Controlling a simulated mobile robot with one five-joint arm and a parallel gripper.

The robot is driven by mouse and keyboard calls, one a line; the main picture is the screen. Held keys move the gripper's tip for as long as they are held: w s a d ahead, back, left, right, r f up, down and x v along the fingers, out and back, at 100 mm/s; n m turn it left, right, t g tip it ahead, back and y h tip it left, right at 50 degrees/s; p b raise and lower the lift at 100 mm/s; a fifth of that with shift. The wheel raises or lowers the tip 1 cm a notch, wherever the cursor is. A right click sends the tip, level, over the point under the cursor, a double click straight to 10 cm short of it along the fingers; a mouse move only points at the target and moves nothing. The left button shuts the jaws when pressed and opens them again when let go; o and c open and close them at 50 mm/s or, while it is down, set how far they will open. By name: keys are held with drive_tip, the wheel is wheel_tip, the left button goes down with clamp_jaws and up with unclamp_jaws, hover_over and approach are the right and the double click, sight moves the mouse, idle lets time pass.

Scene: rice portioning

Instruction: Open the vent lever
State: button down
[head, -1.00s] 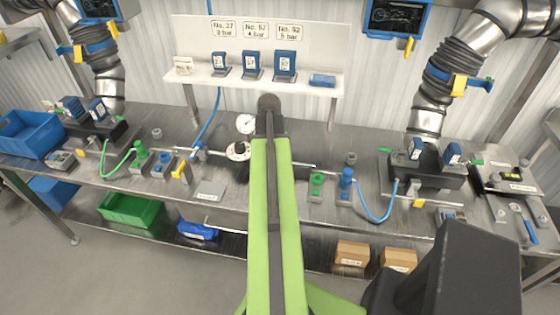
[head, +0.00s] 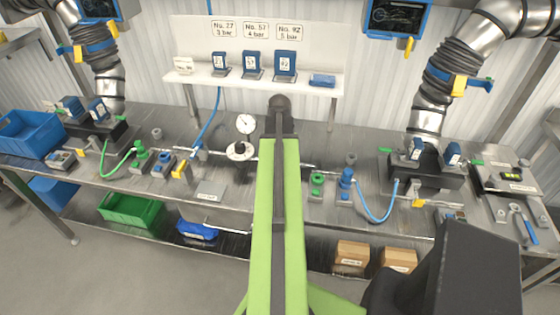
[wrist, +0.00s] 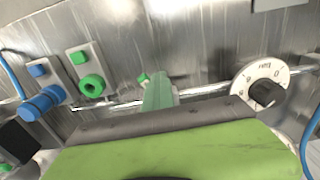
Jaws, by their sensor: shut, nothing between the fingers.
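In the wrist view my gripper (wrist: 158,92) shows as a dull green finger shape, closed, above a thin metal pipe (wrist: 118,106). A small green piece with a pale end (wrist: 143,78) sits by the pipe just beside the fingertips. It may be the vent lever's handle, but its position is unclear. I cannot tell whether the fingers touch it. The fingers partly cover the pipe. In the head view my arm hides the gripper and this stretch of pipe.
A white dial with a black knob (wrist: 265,95) stands right of the fingers in the wrist view. Green (wrist: 91,86) and blue (wrist: 42,104) fittings stand left. In the head view a round gauge (head: 246,124) rises behind the dial. A shelf (head: 255,80) is behind the bench.

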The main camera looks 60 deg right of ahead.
drive_tip(key=shift+s+d, duration=0.2)
drive_tip(key=shift+s, duration=0.4)
drive_tip(key=shift+s+d, duration=0.1)
drive_tip(key=shift+s+d, duration=0.6)
drive_tip(key=shift+s, duration=0.2)
drive_tip(key=shift+s+d, duration=0.65)
drive_tip(key=shift+d, duration=0.3)
